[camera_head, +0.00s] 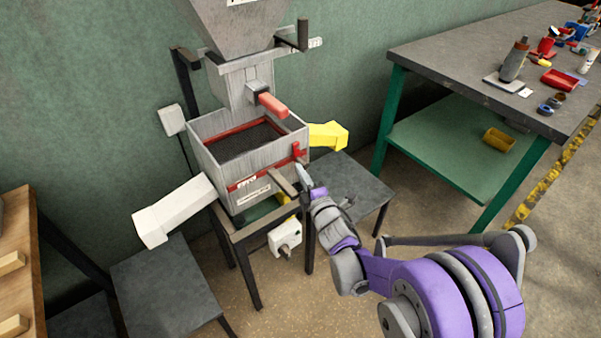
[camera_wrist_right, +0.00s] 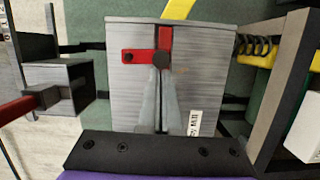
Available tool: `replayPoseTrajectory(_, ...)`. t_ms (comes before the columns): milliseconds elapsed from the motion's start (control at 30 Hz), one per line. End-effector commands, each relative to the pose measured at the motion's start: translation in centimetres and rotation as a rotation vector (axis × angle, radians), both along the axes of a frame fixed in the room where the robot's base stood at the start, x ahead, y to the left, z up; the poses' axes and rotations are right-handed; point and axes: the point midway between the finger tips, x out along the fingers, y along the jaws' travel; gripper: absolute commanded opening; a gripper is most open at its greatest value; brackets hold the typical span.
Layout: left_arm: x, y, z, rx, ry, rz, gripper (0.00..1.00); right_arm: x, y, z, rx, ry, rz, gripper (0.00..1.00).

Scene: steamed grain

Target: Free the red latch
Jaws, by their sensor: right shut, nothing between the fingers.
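The red latch (camera_head: 297,151) is on the right-hand face of the grey sieve box (camera_head: 215,150), near its front corner. In the right wrist view the red latch (camera_wrist_right: 137,56) shows a short horizontal arm with a dark pivot dot, beside an upright red strip and a dark round knob. My right gripper (camera_head: 302,174) is just below and in front of the latch. In the wrist view its two fingers (camera_wrist_right: 159,72) are together and empty, tips at the knob; I cannot tell whether they touch it. My left gripper is not in view.
A grey hopper (camera_head: 236,28) with a red-handled lever (camera_head: 272,104) stands above the box. A yellow chute (camera_head: 328,135) and a white chute (camera_head: 176,209) stick out at its sides.

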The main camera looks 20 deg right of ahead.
Motion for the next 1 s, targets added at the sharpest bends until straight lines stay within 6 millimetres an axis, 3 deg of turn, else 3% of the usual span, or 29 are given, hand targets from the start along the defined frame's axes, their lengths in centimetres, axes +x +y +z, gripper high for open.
replayPoseTrajectory(367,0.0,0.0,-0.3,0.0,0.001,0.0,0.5,0.3,-1.0,-0.5,-0.178,-0.066,-0.002,0.0)
replayPoseTrajectory(1000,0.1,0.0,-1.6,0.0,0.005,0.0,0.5,1.4,-3.9,-0.5,-0.748,-0.272,-0.002,0.0)
